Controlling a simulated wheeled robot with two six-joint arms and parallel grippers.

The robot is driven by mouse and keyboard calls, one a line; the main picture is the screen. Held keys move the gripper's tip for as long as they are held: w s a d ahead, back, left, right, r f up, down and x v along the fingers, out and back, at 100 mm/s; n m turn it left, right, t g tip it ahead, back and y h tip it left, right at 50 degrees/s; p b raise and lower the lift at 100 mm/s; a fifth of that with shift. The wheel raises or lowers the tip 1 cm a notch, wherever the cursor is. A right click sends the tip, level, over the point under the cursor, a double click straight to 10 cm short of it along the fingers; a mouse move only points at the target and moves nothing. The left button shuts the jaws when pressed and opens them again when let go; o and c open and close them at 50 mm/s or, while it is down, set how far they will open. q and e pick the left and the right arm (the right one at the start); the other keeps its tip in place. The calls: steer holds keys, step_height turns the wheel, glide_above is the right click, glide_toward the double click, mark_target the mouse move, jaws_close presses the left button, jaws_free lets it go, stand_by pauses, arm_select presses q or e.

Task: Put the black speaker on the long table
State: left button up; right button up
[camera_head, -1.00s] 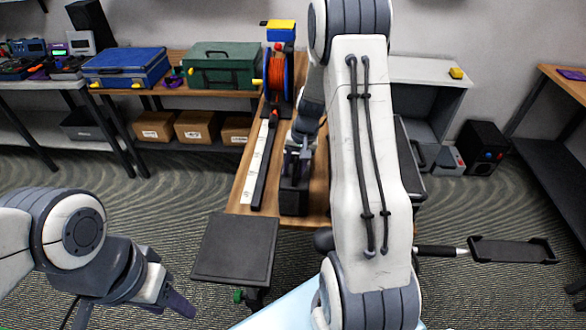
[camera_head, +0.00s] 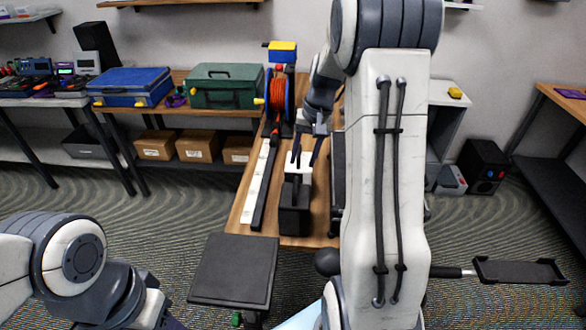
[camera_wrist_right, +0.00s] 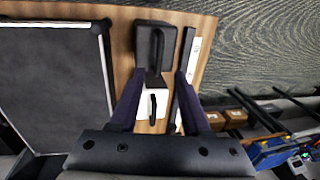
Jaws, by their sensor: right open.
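A black box with a dark handle (camera_head: 294,221) stands near the front edge of the long wooden table (camera_head: 245,208); I cannot tell whether it is the speaker. It also shows in the right wrist view (camera_wrist_right: 155,42). A white block with a black handle (camera_wrist_right: 146,106) lies just behind it. My right gripper (camera_head: 306,152) is open above the white block, its fingers either side of it in the wrist view, apparently empty. A black speaker-like box with coloured knobs (camera_head: 484,167) stands on the floor at right. My left gripper (camera_head: 160,316) is partly cut off at bottom left.
A red cable reel (camera_head: 281,100), a dark bar (camera_head: 265,180) and a white strip (camera_head: 256,182) lie left on the table. A large dark panel (camera_wrist_right: 52,85) is beside the boxes. Blue (camera_head: 130,87) and green (camera_head: 226,86) cases sit behind. Another black box (camera_head: 95,42) stands far left.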

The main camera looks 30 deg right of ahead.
steer(key=s+a+r+n+g, duration=0.1)
steer(key=s+a+r+n, duration=0.15)
steer(key=a, duration=0.75)
steer(key=s+a+r+n, duration=0.1)
steer(key=s+a+n, duration=0.3)
steer(key=a, duration=0.6)
steer(key=s+a+n, duration=0.4)
steer(key=s+a, duration=0.1)
steer(key=s, duration=0.4)
steer(key=s+a+f+n, duration=0.1)
steer(key=s+a+n, duration=0.3)
steer(key=s, duration=0.5)
steer(key=shift+s+a+f+h, duration=0.15)
steer(key=shift+s+a+h, duration=0.05)
steer(key=shift+a+h, duration=0.25)
steer(key=shift+a, duration=0.15)
